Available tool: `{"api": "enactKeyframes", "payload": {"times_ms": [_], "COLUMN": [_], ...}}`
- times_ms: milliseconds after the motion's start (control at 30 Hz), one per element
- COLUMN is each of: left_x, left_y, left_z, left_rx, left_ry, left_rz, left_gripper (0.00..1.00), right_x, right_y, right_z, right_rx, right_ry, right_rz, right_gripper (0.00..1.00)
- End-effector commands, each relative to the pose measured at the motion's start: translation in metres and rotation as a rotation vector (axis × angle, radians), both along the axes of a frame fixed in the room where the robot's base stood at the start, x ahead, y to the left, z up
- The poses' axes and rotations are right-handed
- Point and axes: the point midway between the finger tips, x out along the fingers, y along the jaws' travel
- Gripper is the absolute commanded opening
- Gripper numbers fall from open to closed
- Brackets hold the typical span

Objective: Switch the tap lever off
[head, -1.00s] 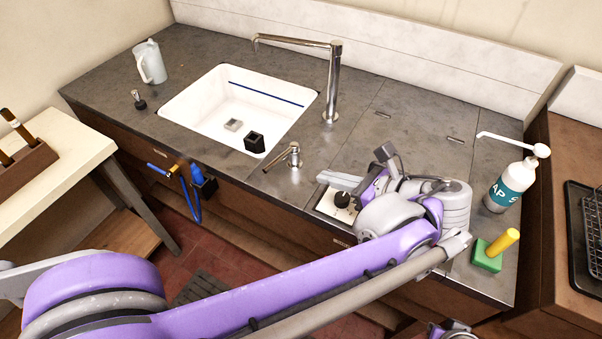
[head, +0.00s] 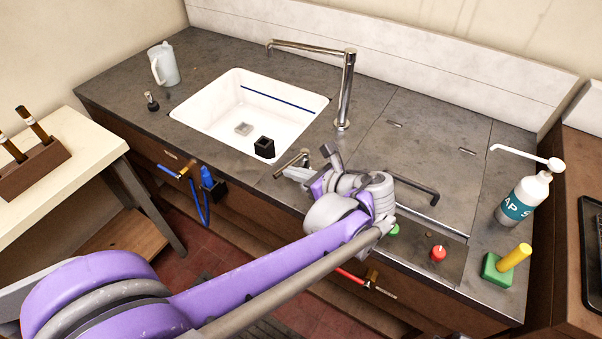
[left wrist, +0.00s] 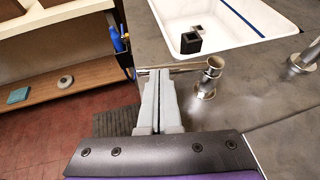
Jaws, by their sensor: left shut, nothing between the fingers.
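The tap lever is a small chrome handle on a short round base, standing on the dark counter in front of the sink's right end. It shows in the head view (head: 296,158) and in the left wrist view (left wrist: 196,67), where its bar points left. My left gripper (head: 290,173) is at the lever, its fingers shut and empty. In the left wrist view the fingertips (left wrist: 160,74) meet the bar's line near its free end; I cannot tell whether they touch it. The tall chrome spout (head: 345,90) stands behind. My right gripper is not in view.
The white sink (head: 200,108) holds a black cup (head: 264,147). Right of my arm are a red knob (head: 438,253), a dark bar handle (head: 415,186), a green block (head: 494,270) with a yellow peg, and a soap bottle (head: 524,198). A jug (head: 163,64) stands back left.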

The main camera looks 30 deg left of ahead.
Motion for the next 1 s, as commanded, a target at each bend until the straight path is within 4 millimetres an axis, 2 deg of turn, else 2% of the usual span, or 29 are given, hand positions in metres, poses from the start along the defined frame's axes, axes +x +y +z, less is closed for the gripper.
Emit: {"api": "enactKeyframes", "payload": {"times_ms": [267,467,800,1000], "left_x": [0.000,0.002,0.001,0.003], "left_y": [0.001,0.015,0.016,0.014], "left_z": [0.000,-0.004,-0.004,0.004], "left_rx": [0.000,0.000,0.000,0.002], "left_ry": [0.000,0.001,0.001,0.000], "left_rz": [0.000,0.003,0.006,0.005], "left_gripper": [0.00,0.00,0.00,0.00], "right_x": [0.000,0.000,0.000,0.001], "right_y": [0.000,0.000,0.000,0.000], "right_z": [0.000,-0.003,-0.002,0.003], "right_rx": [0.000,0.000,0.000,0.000], "right_ry": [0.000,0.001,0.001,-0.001], "right_rz": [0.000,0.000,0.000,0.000], "right_gripper": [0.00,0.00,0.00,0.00]}}
